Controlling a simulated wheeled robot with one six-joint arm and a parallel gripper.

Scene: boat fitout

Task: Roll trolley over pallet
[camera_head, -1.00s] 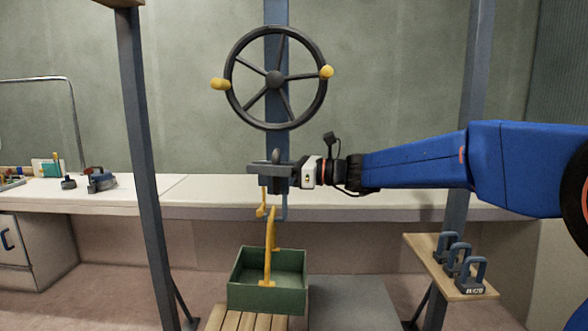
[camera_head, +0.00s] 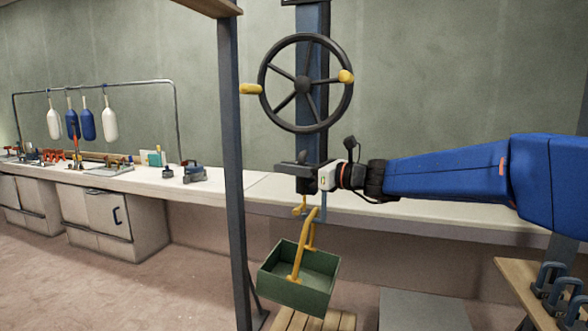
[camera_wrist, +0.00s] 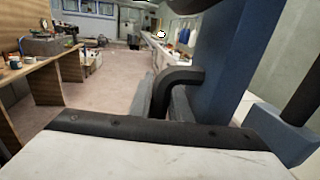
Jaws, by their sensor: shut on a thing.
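A blue hanging column (camera_head: 313,18), seemingly part of the trolley, carries a black spoked handwheel (camera_head: 305,84) with two yellow knobs. My gripper (camera_head: 300,172) is at the column below the wheel, shut on a black bent handle (camera_wrist: 184,76); this shows close up in the wrist view, beside the blue column. A yellow hook (camera_head: 300,207) is under it, at the top of the yellow handle of a green crate (camera_head: 297,290). The crate is tilted. The slatted wooden pallet (camera_head: 312,323) shows below the crate, cut by the frame; whether they touch is unclear.
A grey upright post (camera_head: 234,160) stands left of the crate. A long white bench (camera_head: 225,184) runs behind. A wooden shelf (camera_head: 520,290) with grey weights (camera_head: 550,284) is at right, beyond a grey floor plate (camera_head: 425,308). Floor at left is clear.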

